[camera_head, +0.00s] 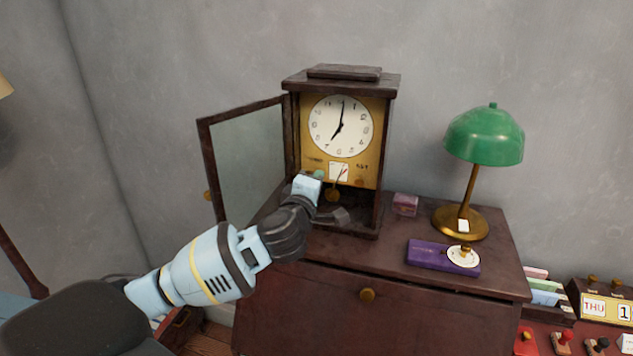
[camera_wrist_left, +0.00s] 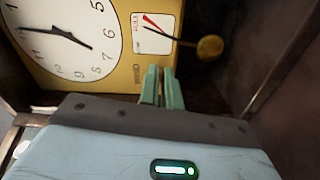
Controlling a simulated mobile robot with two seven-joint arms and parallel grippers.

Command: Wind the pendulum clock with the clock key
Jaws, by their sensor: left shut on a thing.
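The pendulum clock (camera_head: 391,150) stands on a dark wooden cabinet. Its glass door (camera_head: 250,150) is swung open to the left. The white dial (camera_head: 340,127) shows about seven. Below it is a gauge card with a red mark and a needle (camera_wrist_left: 153,33), and the brass pendulum bob (camera_wrist_left: 210,47). My left gripper (camera_head: 319,175) is inside the open front, below the dial. Its green fingers (camera_wrist_left: 162,88) are shut close to the brass plate (camera_wrist_left: 95,82). What they hold is hidden; no clock key shows clearly elsewhere. My right gripper is out of view.
A green lamp (camera_head: 484,137), a small pink-purple box (camera_head: 405,204) and a purple case (camera_head: 427,255) with a white disc (camera_head: 463,257) stand right of the clock. The open door's frame is close to my left arm. The cabinet top (camera_head: 400,232) is bare before the small box.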

